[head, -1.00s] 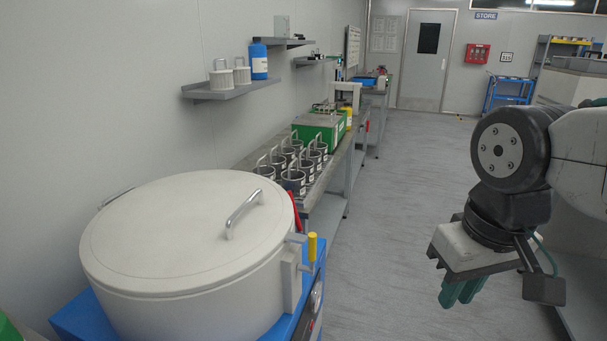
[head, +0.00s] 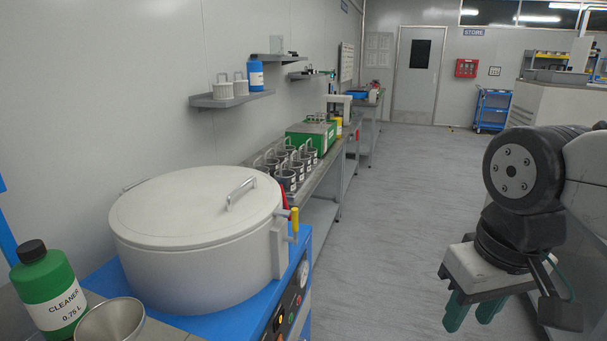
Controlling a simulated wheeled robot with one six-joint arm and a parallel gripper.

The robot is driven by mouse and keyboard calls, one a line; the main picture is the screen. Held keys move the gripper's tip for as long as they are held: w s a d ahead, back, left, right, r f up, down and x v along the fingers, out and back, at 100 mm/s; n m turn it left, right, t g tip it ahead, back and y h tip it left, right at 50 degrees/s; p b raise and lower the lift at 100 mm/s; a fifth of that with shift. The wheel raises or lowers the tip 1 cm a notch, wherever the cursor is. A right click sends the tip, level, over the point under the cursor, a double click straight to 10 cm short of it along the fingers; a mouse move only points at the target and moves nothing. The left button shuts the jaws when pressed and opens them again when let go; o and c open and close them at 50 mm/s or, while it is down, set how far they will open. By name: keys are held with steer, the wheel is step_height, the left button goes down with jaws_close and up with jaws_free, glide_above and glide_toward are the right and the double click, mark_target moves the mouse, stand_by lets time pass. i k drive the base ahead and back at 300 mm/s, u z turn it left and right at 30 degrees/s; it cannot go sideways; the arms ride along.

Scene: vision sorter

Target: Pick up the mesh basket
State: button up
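I cannot make out a mesh basket for certain. Several dark handled containers (head: 285,178) with pale labels stand in rows on the bench along the left wall; they are too small to tell whether they are mesh. Two whitish handled containers (head: 224,89) stand on the wall shelf. My gripper (head: 473,313) hangs at the lower right, pointing down over the floor, far from all of these. Its two teal fingers are apart with nothing between them.
A big lidded white drum (head: 190,260) on a blue machine fills the left foreground. A green cleaner bottle (head: 48,288) and a metal funnel or bowl (head: 110,320) stand beside it. A green box (head: 312,136) is farther along the bench (head: 322,176). The grey floor aisle (head: 385,230) is clear.

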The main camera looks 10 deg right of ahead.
mark_target(297, 166)
steer(key=z, duration=0.65)
steer(key=i, duration=0.85)
steer(key=z, duration=0.65)
steer(key=i, duration=0.8)
steer(key=u, duration=0.65)
steer(key=i, duration=0.85)
steer(key=u, duration=0.95)
steer(key=i, duration=0.3)
steer(key=u, duration=0.05)
